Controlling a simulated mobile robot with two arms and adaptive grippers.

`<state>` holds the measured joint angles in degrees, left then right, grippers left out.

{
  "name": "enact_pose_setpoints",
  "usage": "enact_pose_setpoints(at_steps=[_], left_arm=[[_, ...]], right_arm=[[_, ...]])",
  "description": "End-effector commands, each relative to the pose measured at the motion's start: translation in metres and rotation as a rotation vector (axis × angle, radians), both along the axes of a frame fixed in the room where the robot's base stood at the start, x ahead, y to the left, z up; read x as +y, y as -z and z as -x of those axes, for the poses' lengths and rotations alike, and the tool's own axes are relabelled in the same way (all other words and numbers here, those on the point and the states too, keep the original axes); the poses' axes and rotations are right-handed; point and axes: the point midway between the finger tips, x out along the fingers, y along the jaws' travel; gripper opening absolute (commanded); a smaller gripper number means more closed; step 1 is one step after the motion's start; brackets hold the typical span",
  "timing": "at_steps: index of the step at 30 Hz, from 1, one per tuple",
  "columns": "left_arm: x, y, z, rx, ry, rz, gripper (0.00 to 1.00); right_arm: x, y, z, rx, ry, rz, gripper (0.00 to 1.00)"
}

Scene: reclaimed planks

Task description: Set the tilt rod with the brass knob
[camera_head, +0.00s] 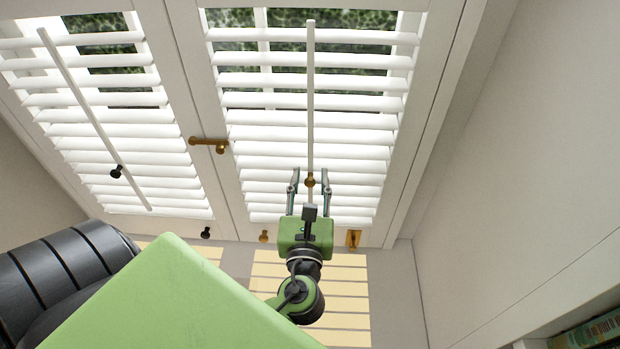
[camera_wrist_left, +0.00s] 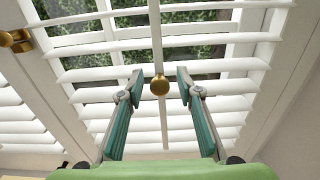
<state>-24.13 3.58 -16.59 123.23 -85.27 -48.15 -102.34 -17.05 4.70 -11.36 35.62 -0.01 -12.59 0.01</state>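The tilt rod with the brass knob (camera_head: 310,180) runs upright down the right shutter panel, with white slats behind it. The slats are tilted partly open, with dark greenery showing between them. In the left wrist view the brass knob (camera_wrist_left: 160,85) is centred between the two fingers, with a gap on each side. My left gripper (camera_head: 310,173) is open at the lower part of the rod, its fingers to either side of the knob. I cannot tell whether the knob lies fully between the fingertips in depth. My right gripper is not in view.
The left shutter panel has another tilt rod (camera_head: 85,105) with a black knob (camera_head: 116,171). A brass latch (camera_head: 209,143) sits on the stile between the panels. Below are small knobs and a brass fitting (camera_head: 353,238). A wall closes the right side; books (camera_head: 595,330) stand at lower right.

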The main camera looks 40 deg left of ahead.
Motion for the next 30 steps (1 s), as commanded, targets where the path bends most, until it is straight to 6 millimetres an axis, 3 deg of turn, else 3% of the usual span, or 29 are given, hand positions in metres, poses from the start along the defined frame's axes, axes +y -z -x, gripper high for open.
enact_pose_setpoints(at_steps=[1, 5, 11, 19, 29, 30], left_arm=[[0.0, 0.0, 0.0, 0.0, 0.0, 0.0, 0.33], [0.0, 0.0, 0.0, 0.0, 0.0, 0.0, 0.0], [0.0, 0.004, 0.0, 0.0, 0.0, 0.0, 0.0], [0.0, 0.05, 0.0, 0.001, -0.001, -0.001, 0.0], [0.0, 0.054, 0.001, 0.003, -0.001, 0.001, 0.0], [0.0, 0.055, 0.001, 0.003, -0.001, 0.001, 0.17]], right_arm=[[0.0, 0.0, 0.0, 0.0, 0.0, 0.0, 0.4], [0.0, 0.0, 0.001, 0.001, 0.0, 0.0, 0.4], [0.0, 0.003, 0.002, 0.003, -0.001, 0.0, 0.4], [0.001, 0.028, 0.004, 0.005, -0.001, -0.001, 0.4], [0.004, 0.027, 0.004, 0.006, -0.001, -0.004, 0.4], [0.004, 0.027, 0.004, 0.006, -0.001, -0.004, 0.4]])
